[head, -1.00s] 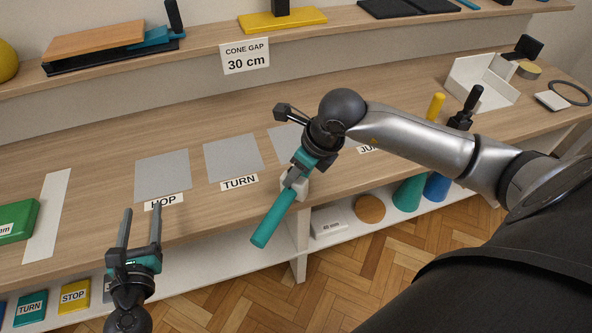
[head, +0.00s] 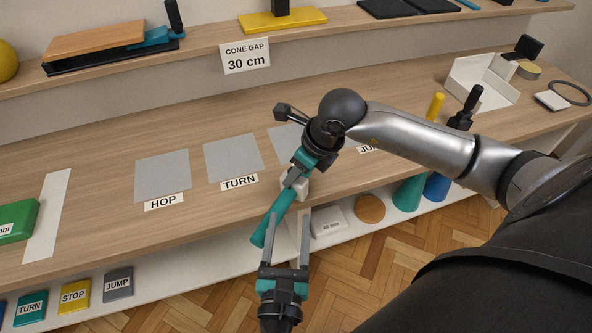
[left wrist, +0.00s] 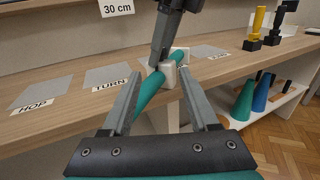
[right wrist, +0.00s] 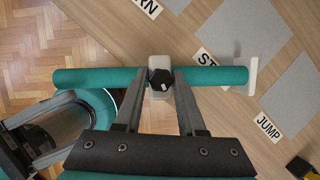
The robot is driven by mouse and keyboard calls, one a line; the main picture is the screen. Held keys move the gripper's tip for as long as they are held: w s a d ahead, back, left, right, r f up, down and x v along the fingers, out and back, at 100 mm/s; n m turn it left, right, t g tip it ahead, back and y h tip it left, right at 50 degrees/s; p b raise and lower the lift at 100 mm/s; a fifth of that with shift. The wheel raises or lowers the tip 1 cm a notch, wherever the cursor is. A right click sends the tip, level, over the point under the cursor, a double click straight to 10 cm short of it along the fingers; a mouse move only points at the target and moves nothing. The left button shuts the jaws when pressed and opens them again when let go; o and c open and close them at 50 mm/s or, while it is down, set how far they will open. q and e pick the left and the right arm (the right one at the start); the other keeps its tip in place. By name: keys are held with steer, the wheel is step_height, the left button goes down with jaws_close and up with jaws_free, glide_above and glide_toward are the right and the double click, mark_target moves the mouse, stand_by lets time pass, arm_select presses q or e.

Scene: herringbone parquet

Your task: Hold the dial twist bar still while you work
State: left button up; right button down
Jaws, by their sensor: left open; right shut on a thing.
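The dial twist bar is a teal rod (head: 284,203) at the counter's front edge, by a small white block. It slants down toward the lower left in the head view. My right gripper (head: 294,172) is shut on its middle, beside the white piece with a black knob (right wrist: 160,80). In the right wrist view the bar (right wrist: 95,77) extends to both sides of the fingers. My left gripper (head: 291,213) is open just below, pointing up at the bar. In the left wrist view the bar (left wrist: 150,90) shows between its spread fingers (left wrist: 162,95); I cannot tell whether they touch.
Grey squares with labels HOP (head: 163,202), TURN (head: 239,183) and others lie on the counter (head: 100,160). The lower shelf holds colored blocks (head: 75,295), a white box (head: 328,222) and cones (head: 408,193). A yellow peg (head: 435,106) stands at the right. Parquet floor is open below.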

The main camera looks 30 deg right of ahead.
mark_target(293, 193)
arm_select(q)
steer(key=x, duration=1)
steer(key=shift+w+d, duration=0.15)
steer(key=shift+w, duration=0.15)
jaws_close()
jaws_free()
steer(key=shift+s, duration=0.15)
steer(key=v, duration=1.2)
